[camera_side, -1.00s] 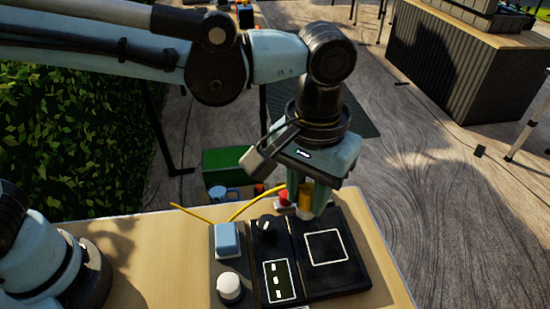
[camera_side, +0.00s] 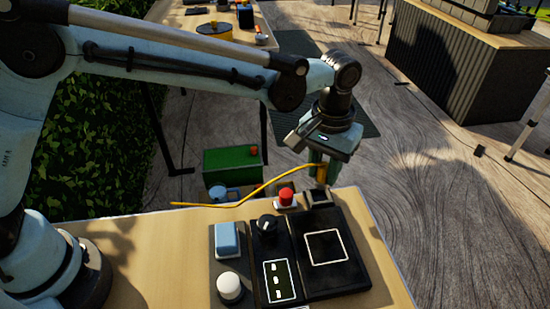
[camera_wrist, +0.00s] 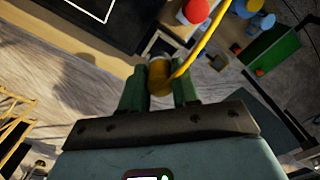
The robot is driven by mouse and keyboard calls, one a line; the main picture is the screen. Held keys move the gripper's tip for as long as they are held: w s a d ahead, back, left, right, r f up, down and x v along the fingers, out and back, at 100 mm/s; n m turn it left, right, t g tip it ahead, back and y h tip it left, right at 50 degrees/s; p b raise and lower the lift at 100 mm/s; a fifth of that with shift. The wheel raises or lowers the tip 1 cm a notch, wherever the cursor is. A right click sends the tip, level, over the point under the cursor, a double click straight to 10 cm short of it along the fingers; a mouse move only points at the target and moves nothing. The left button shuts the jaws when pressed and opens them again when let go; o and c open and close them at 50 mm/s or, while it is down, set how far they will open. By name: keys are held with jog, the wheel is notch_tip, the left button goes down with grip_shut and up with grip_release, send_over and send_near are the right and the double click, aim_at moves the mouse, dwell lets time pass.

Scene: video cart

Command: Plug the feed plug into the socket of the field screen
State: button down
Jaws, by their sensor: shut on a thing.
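My gripper (camera_side: 320,180) is shut on the yellow feed plug (camera_side: 321,174), near the cart's far edge. In the wrist view the plug (camera_wrist: 159,78) sits between the two green fingers. A yellow cable (camera_side: 262,188) runs from the plug to the left. A black panel with a white square outline (camera_side: 325,246), which looks like the field screen, lies flat on the cart. A small dark block (camera_side: 319,196) stands by the panel's far edge, just nearer than the plug. I cannot tell which part is the socket, and no contact with the plug is clear.
A red button (camera_side: 286,195) on a pale base stands left of the dark block. A black knob (camera_side: 266,226), a blue block (camera_side: 226,238) and a white knob (camera_side: 229,287) stand left of the panel. A green box (camera_side: 232,168) lies beyond the cart. The cart's left part is bare.

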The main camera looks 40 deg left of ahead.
aim_at(321, 183)
jog(key=shift+w+a+f, duration=0.1)
jog(key=shift+f, duration=2)
jog(key=c, duration=0.8)
grip_release()
jog(key=shift+f, duration=0.15)
jog(key=shift+c, duration=0.2)
notch_tip(321, 183, up, 12)
jog(key=shift+r, duration=0.1)
jog(key=s+a+r+t, duration=0.1)
jog(key=a+r, duration=0.2)
jog(key=a, duration=0.5)
jog(key=s+a+f+t, duration=0.2)
jog(key=s+a+t, duration=0.1)
jog(key=s+a, duration=0.3)
jog(key=s+a+f+t, duration=0.2)
jog(key=s+a, duration=0.4)
jog(key=a, duration=0.5)
jog(key=shift+s+a+t, duration=0.15)
jog(key=shift+s+t, duration=0.15)
jog(key=shift+t, duration=0.3)
